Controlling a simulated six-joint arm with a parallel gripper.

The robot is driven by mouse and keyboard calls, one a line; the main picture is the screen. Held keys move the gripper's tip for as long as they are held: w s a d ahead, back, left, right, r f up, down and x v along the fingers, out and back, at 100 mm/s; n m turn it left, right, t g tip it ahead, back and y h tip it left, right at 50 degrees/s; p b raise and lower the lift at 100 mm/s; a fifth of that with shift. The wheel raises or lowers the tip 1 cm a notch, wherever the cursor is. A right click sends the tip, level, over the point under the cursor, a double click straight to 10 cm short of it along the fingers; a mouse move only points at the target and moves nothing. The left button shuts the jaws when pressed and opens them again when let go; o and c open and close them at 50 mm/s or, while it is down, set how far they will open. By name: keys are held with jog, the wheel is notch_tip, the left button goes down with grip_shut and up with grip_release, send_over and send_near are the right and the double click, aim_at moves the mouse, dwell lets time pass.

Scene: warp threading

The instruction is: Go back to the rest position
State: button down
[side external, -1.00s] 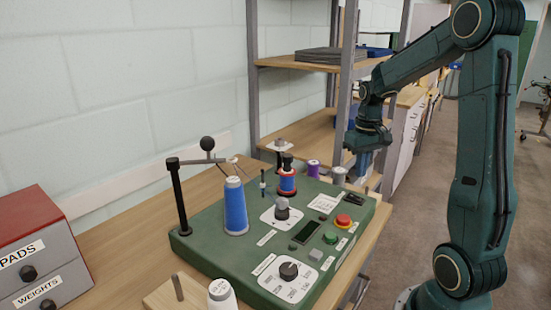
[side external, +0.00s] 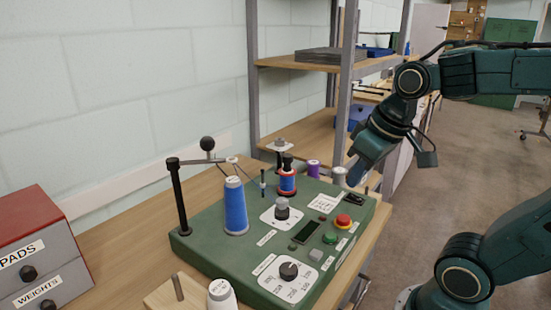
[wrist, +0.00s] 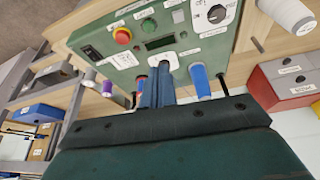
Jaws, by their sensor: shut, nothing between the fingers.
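My gripper (side external: 356,171) is beyond the far right corner of the green machine (side external: 215,258), tilted down toward the left. It is shut and holds nothing. In the wrist view my closed fingers (wrist: 156,86) point toward the machine, and they partly hide the red and blue spool (wrist: 141,85). The blue thread cone (side external: 236,208) stands upright on the machine, near a black post (side external: 180,200) with an arm. The red and blue spool also stands on the machine in the side view (side external: 287,183).
A metal shelf unit (side external: 252,90) stands behind the bench, close to my gripper. A red and grey drawer box (side external: 35,255) is at the far left. A white cone (side external: 222,297) and a wooden block (side external: 164,299) are at the front. The floor (side external: 455,185) at right is open.

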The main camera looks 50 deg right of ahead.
jog(key=shift+n+t+y, duration=0.4)
jog(key=shift+n+t, duration=0.2)
jog(key=shift+n, duration=0.1)
jog(key=shift+s+a, duration=1.8)
jog(key=shift+s, duration=0.2)
